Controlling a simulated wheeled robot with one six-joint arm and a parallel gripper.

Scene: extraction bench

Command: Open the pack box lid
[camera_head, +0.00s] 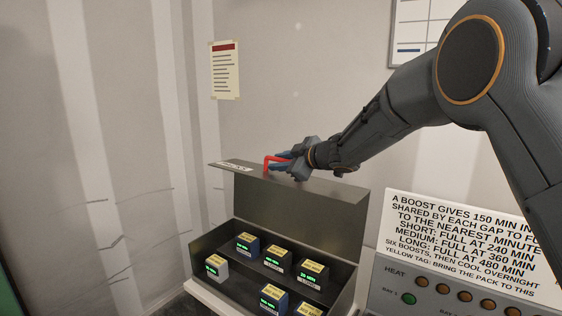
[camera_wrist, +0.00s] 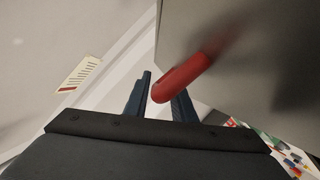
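The pack box (camera_head: 205,240) stands open at the lower middle of the head view. Its grey lid (camera_head: 300,216) stands raised at the back, with a narrow labelled strip along its top edge. A red handle (camera_head: 267,159) sticks up from that strip. The exact finger contact is partly hidden.
Several packs (camera_head: 278,260) with green displays and yellow tags sit inside the box. A white sign (camera_head: 455,235) and a panel with lamps (camera_head: 440,295) stand right of the box. A wall lies close behind, with a posted notice (camera_head: 225,70). Left of the box looks clear.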

